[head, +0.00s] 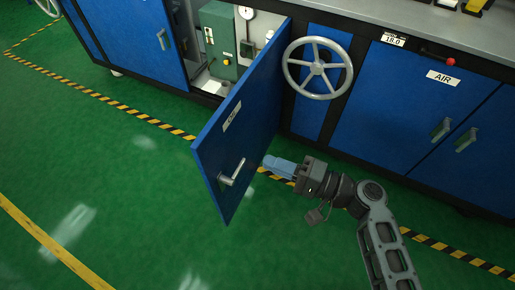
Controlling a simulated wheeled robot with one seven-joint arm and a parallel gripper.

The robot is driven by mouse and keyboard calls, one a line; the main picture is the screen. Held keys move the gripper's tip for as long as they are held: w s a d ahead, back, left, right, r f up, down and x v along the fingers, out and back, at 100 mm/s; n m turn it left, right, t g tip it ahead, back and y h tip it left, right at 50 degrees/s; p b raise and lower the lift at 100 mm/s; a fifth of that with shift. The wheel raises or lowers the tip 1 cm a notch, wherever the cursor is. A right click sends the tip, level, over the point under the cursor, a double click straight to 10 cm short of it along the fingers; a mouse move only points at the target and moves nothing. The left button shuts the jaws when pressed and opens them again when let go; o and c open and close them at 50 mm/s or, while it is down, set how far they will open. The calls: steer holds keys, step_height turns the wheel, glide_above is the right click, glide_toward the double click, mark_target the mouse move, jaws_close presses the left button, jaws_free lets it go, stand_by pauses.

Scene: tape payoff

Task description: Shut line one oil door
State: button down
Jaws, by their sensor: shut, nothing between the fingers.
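The blue oil door (240,130) stands swung open toward me from the blue cabinet. It carries a small white label, too blurred to read surely, and a silver lever handle (232,173) near its free edge. The open compartment behind it shows a green unit (218,40) and a round gauge. My gripper (268,161) is shut and empty, with its light blue fingertips pointing left at the lower right side of the door. The tips are very close to the door face; I cannot tell whether they touch it.
A grey handwheel (318,68) sticks out from the cabinet just right of the door. A red-knobbed lever (450,62) is above the shut AIR door (420,105). Yellow-black floor tape (130,108) runs along the cabinet. The green floor (120,190) at left is clear.

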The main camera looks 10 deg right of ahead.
mark_target(213, 141)
steer(key=p+x, duration=0.1)
steer(key=x, duration=1.2)
